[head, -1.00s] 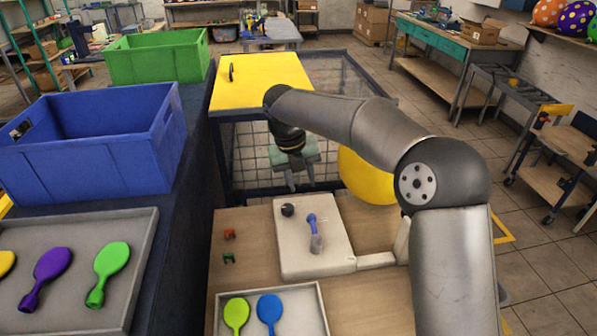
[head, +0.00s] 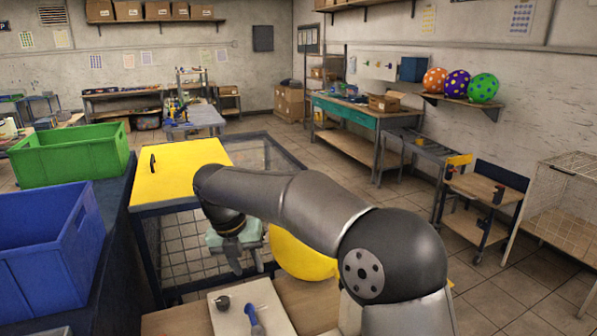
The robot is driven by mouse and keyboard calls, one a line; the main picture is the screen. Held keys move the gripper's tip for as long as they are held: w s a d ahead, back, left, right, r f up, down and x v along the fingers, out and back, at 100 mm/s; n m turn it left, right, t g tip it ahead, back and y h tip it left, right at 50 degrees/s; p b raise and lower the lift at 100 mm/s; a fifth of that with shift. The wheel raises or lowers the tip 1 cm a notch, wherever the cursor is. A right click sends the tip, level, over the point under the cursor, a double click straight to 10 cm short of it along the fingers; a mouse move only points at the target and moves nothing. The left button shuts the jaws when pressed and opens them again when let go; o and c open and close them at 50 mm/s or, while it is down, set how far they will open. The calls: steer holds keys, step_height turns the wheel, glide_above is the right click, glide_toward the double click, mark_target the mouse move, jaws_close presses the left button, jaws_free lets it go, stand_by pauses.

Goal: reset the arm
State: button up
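My arm reaches in from the lower right of the head view, bends over the yellow round object (head: 300,254) and points down at its end. My gripper (head: 247,266) hangs over the far side of the work table (head: 175,322), behind the white board (head: 273,305). Its two fingers are apart with nothing visible between them. A blue-handled tool (head: 255,318) and a small dark round piece (head: 223,303) are on the board, clear of the gripper. The lower part of the board is cut off by the frame.
A yellow panel (head: 178,171) tops the mesh cage behind my gripper. A blue bin (head: 40,245) and a green bin (head: 70,153) stand at left. A wheeled cart (head: 483,200) stands at right, with open floor before it.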

steer(key=s+d+m, duration=0.5)
steer(key=d+m, duration=0.4)
steer(key=s+d+m, duration=0.5)
steer(key=d+m, duration=0.3)
steer(key=d, duration=0.1)
steer(key=s+d+f+m+y, duration=0.1)
steer(key=s+d+f+m, duration=0.2)
steer(key=s+d+m, duration=0.2)
steer(key=s+d+f+m+y, duration=0.1)
steer(key=s+d+f+m, duration=0.2)
steer(key=s+d+m, duration=0.3)
steer(key=s+m, duration=0.5)
steer(key=m, duration=0.3)
steer(key=shift+d+f+m, duration=0.15)
steer(key=shift+f+m, duration=0.15)
steer(key=shift+f, duration=0.05)
